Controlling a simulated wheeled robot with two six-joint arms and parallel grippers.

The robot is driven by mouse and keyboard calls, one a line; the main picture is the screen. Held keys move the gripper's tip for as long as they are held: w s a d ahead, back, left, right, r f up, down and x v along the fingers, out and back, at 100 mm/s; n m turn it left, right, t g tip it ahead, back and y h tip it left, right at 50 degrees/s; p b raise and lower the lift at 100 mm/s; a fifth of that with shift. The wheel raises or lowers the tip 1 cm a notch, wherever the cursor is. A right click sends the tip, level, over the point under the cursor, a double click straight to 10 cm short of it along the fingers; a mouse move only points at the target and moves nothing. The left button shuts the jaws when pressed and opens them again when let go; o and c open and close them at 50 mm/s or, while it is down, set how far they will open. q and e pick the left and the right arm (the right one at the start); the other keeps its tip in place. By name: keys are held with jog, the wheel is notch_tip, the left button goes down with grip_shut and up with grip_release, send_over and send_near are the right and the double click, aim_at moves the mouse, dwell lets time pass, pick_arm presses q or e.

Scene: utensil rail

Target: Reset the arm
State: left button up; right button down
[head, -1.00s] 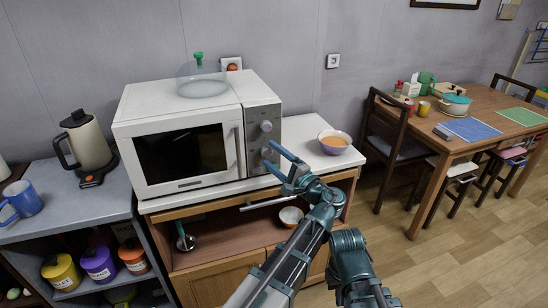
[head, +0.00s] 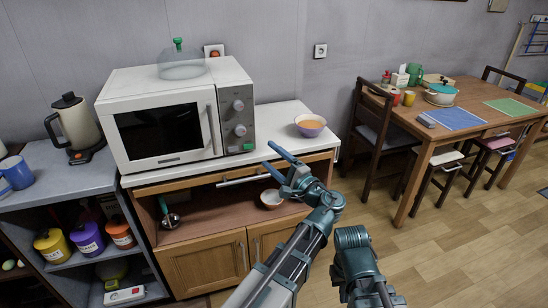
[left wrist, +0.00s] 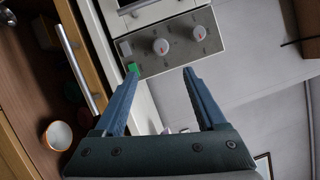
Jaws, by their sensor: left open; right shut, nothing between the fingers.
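My left gripper (head: 270,156) is open and empty, held in front of the cabinet, to the right of and in front of the white microwave (head: 108,88). In the left wrist view, its two blue fingers (left wrist: 160,70) are spread with nothing between them. The microwave's door is shut. Its grey control panel (head: 233,119) has two knobs and a green spot (head: 240,130), which also shows near a fingertip in the left wrist view (left wrist: 133,68). Of my right arm, only a link shows at the bottom of the head view; its fingers are not seen.
A bowl (head: 310,128) stands on the white counter (head: 283,112) right of the microwave. A second bowl (head: 271,199) sits on the shelf below. A kettle (head: 75,122) stands at left. A dining table (head: 465,130) with chairs is at right; the floor in front is clear.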

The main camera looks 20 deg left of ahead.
pick_arm(q)
jog(key=s+a+f+n+g+h, duration=0.3)
jog(key=s+a+f+g, duration=0.15)
jog(key=f, duration=0.45)
jog(key=s+d+f+n+g+h, duration=0.1)
jog(key=s+f+n+g+h, duration=0.1)
jog(key=s+f+h, duration=0.35)
jog(key=s+d+f+n+g+h, duration=0.1)
jog(key=s+f+n+g+h, duration=0.15)
jog(key=f, duration=0.55)
jog(key=s+d+f+m+g+h, duration=0.15)
jog(key=s+d, duration=0.25)
jog(key=d, duration=0.4)
jog(key=s+d+f+h, duration=0.1)
jog(key=s+d+h, duration=0.2)
jog(key=s+d, duration=0.35)
notch_tip(320, 180, up, 18)
jog(key=w+d+p, duration=0.1)
jog(key=d+p, duration=0.1)
jog(key=p, duration=1.5)
jog(key=shift+w+p, duration=0.2)
jog(key=shift+p, duration=0.2)
